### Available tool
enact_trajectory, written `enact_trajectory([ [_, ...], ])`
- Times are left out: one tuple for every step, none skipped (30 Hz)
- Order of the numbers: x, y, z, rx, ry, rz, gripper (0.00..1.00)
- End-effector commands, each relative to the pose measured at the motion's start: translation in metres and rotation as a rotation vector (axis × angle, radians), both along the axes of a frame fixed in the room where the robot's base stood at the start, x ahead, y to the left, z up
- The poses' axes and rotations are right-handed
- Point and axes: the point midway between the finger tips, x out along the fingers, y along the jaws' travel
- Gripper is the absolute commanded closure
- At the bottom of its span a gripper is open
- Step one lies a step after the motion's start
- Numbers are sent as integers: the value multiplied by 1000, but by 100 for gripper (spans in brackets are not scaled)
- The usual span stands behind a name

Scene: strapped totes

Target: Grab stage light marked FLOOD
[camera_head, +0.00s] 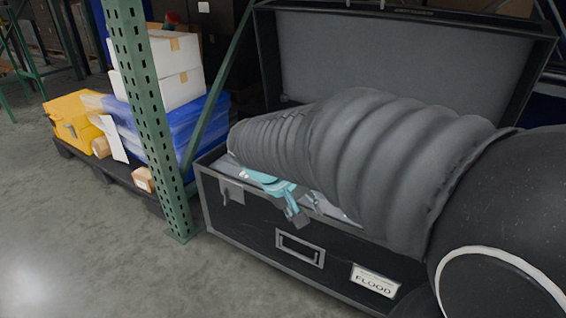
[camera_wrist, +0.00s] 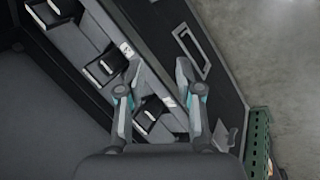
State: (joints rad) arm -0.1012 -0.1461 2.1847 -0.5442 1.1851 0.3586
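A black case (camera_head: 232,222) with its lid open carries a white label reading FLOOD (camera_head: 374,281) on its front wall. My gripper (camera_head: 291,205), with teal parts, is over the front left part of the case; my sleeved arm hides much of the inside. In the wrist view my gripper (camera_wrist: 158,68) is open, its two fingers apart and nothing held between the tips. Below it, in a row, lie several dark boxy items, probably the stage lights: one (camera_wrist: 150,113) under the fingers, another (camera_wrist: 104,66) to the left. Their own markings are too small to read.
The open lid (camera_head: 400,50) stands up behind the case. A green perforated rack post (camera_head: 150,120) stands close at the case's left. Beyond it a pallet holds white boxes (camera_head: 165,75), a blue wrapped load (camera_head: 205,120) and a yellow bin (camera_head: 70,118). The floor at front left is clear.

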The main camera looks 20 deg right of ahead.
Motion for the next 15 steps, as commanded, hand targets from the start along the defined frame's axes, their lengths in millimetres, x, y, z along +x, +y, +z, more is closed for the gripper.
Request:
enact_trajectory([
  [14, -4, 2, -50, 32, -4, 65],
  [22, -7, 2, -82, 46, -7, 65],
  [32, -10, 2, -125, 63, -14, 65],
  [40, -13, 2, -159, 74, -17, 65],
  [48, -15, 2, -193, 86, -19, 65],
  [59, -17, 1, -238, 98, -22, 65],
  [67, -19, 1, -272, 107, -24, 65],
  [76, -21, 0, -307, 114, -25, 65],
  [87, -22, 0, -354, 121, -27, 65],
  [95, -23, -2, -389, 126, -26, 65],
  [104, -24, -3, -424, 130, -25, 65],
  [115, -25, -5, -471, 134, -23, 65],
  [124, -25, -6, -507, 134, -22, 65],
  [133, -25, -8, -542, 135, -19, 65],
  [145, -24, -11, -590, 133, -14, 65],
])
